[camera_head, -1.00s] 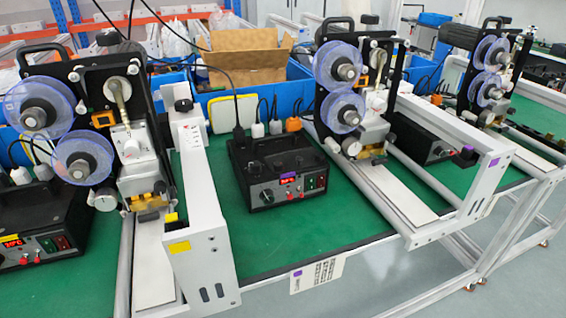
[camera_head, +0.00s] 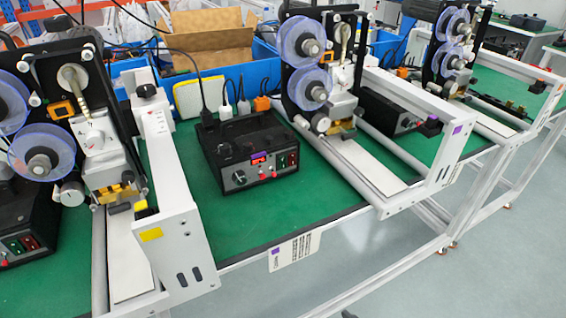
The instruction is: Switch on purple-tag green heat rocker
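The black control box (camera_head: 225,145) with a purple tag (camera_head: 258,154) sits on the green bench mat in the middle. Its front has a lit red display, a knob, red buttons, a green rocker (camera_head: 281,162) and a red rocker (camera_head: 292,159). The rockers are too small to tell their positions. A white card (camera_head: 296,249) with a purple mark hangs at the bench's front edge below this box. Neither of my grippers is in view.
Another control box (camera_head: 28,220) with green and red rockers stands at the left edge, partly cut off. White frame arms (camera_head: 180,225) and (camera_head: 445,160) flank the middle box, with coder machines behind. Green mat (camera_head: 260,215) in front of the box is clear.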

